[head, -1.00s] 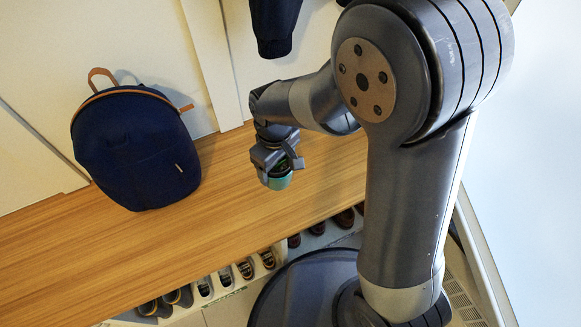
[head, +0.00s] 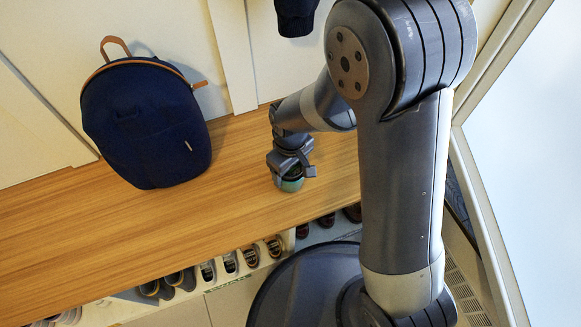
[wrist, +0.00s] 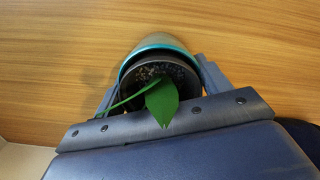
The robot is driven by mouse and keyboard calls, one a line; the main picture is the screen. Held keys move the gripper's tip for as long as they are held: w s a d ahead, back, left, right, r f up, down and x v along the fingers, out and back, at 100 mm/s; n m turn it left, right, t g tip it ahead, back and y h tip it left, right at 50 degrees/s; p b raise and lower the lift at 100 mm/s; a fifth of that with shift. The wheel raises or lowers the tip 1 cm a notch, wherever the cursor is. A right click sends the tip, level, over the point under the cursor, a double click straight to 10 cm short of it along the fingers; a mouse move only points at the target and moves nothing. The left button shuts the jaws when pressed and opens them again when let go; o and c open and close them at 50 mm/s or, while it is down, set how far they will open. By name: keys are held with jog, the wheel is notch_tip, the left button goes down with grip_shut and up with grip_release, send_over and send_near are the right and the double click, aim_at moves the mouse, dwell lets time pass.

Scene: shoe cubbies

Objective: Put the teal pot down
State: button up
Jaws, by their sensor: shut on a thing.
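The teal pot (head: 290,184) is in my gripper (head: 292,172), over the wooden bench top (head: 225,215) near its front edge. In the wrist view the pot (wrist: 160,42) shows its teal rim, dark speckled soil and a green leaf (wrist: 162,100) that hangs toward the camera. My gripper's fingers (wrist: 160,90) lie on both sides of the pot and are shut on it. The pot looks at or very near the bench surface; I cannot tell whether its base touches.
A dark blue backpack (head: 147,122) stands on the bench to the left of the pot. Several shoes (head: 230,262) sit in cubbies below the front edge. Dark clothing (head: 296,15) hangs above. Bare bench lies between backpack and gripper.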

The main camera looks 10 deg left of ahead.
jog(key=o, duration=1.1)
jog(key=shift+c, duration=0.2)
notch_tip(320, 180, up, 12)
jog(key=p, duration=0.4)
jog(key=shift+r, duration=0.15)
